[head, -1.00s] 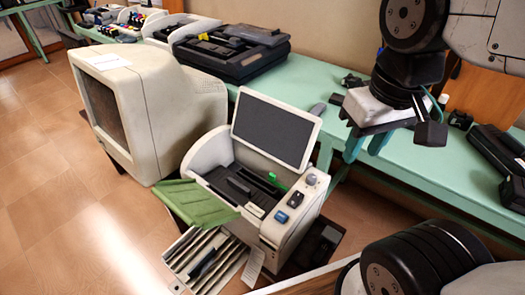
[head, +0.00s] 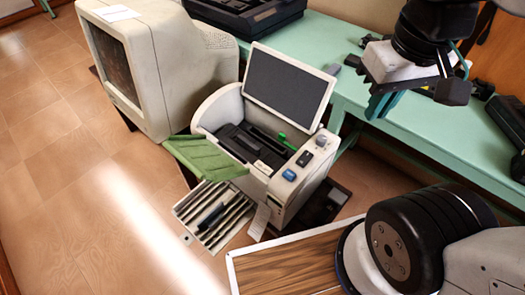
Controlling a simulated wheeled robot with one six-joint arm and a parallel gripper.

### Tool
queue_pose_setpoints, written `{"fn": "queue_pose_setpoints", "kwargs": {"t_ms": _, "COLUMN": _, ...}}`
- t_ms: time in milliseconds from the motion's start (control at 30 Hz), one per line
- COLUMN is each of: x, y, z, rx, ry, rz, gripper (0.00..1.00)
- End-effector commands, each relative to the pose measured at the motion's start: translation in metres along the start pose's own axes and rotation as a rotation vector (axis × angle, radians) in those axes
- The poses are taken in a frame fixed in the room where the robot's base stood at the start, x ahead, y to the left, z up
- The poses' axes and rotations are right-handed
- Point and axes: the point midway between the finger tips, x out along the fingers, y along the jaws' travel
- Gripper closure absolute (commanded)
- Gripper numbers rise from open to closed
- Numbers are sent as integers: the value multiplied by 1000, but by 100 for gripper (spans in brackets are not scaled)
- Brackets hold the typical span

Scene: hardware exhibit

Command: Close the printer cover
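The printer (head: 298,190) is a cream-white machine in the middle of the head view. Its cover (head: 288,88), a dark grey panel with a white frame, stands raised and tilted back at the rear of the body. The dark inside of the printer, with a green lever (head: 288,143), lies exposed. My gripper (head: 381,106) hangs at the upper right, to the right of the cover and apart from it. Its teal fingers point down and appear parted, with nothing seen between them.
A green flap (head: 205,157) and a slotted tray (head: 213,212) extend from the printer's front left. A bulky old monitor (head: 165,65) stands behind left. A teal bench (head: 345,90) runs behind. Open floor lies at the lower left.

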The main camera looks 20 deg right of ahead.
Motion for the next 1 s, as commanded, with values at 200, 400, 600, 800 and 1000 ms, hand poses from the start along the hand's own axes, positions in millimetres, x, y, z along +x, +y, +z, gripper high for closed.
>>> {"fn": "queue_pose_setpoints", "kwargs": {"t_ms": 200, "x": 5, "y": 1, "z": -2, "rx": 6, "ry": -27, "rz": 1, "gripper": 100}}
{"fn": "queue_pose_setpoints", "kwargs": {"t_ms": 400, "x": 16, "y": 6, "z": -31, "rx": 29, "ry": -135, "rz": 0, "gripper": 100}}
{"fn": "queue_pose_setpoints", "kwargs": {"t_ms": 600, "x": 24, "y": 14, "z": -97, "rx": 117, "ry": -208, "rz": 0, "gripper": 100}}
{"fn": "queue_pose_setpoints", "kwargs": {"t_ms": 800, "x": 43, "y": 25, "z": -173, "rx": 271, "ry": -249, "rz": 8, "gripper": 100}}
{"fn": "queue_pose_setpoints", "kwargs": {"t_ms": 1000, "x": 77, "y": 40, "z": -255, "rx": 472, "ry": -266, "rz": 24, "gripper": 100}}
